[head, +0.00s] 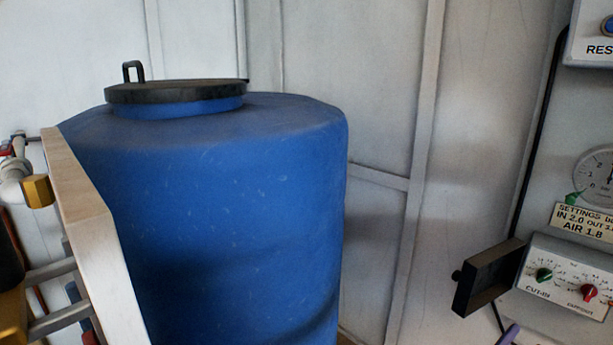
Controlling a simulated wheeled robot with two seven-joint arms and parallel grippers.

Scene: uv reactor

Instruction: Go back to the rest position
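Neither of my grippers shows in the head view, so I cannot see what they are doing or whether they hold anything. No rest position is marked in this view. The largest thing in front of me is a blue barrel (235,190) with a black lid (178,92) and a black handle on the lid. It stands upright left of the middle.
A pale board (88,225) stands at the left by a brass fitting (37,191). At the right are a control box (562,270) with knobs, a gauge (597,177), a black bracket (487,280) and a purple thing (509,335). Bare wall lies between.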

